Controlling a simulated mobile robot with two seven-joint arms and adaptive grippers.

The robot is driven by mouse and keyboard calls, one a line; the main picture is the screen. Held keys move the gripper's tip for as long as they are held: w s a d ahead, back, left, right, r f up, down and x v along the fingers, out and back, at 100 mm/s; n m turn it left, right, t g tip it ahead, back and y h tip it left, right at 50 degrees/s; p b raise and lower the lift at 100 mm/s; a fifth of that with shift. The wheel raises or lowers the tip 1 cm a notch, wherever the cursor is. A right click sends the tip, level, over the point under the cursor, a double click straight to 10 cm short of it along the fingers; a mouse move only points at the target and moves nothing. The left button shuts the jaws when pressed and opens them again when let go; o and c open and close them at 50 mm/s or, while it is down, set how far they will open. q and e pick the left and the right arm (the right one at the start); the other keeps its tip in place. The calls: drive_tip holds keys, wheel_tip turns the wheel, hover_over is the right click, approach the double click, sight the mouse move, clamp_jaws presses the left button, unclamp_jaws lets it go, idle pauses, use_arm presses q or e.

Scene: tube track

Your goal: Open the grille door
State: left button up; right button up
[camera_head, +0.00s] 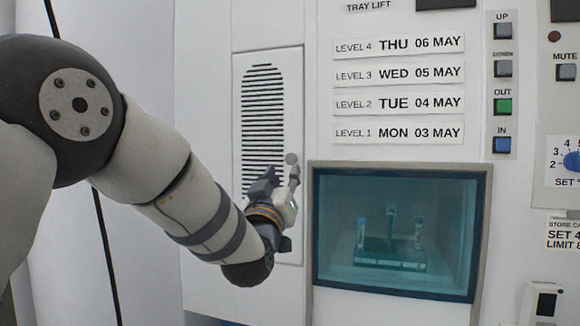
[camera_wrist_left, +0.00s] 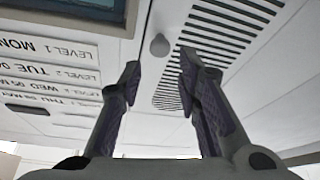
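The grille door (camera_head: 262,115) is a tall white panel with dark horizontal slats, left of the level labels in the head view. It looks flush with its frame. My left gripper (camera_head: 283,175) is open and empty, just below the knob in the head view. In the wrist view the knob lies beyond the fingertips, between their lines, apparently untouched. My right gripper is not in view.
A teal-tinted window (camera_head: 345,275) with a rack of tubes (camera_head: 390,252) behind it is right of the door. Level labels (camera_head: 398,72) and a column of buttons (camera_head: 502,106) are further right. My left arm fills the lower left; the panel is bare around the knob.

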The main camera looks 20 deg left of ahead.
sight(290, 161)
use_arm(q)
drive_tip(key=x, duration=0.5)
drive_tip(key=shift+w+f, duration=0.25)
drive_tip(key=shift+w, duration=0.15)
drive_tip(key=shift+w+a+r+b, duration=0.1)
drive_tip(key=shift+w+r+b, duration=0.2)
drive_tip(key=shift+w+r, duration=0.2)
drive_tip(key=shift+s, duration=0.1)
drive_tip(key=shift+c, duration=0.8)
clamp_jaws()
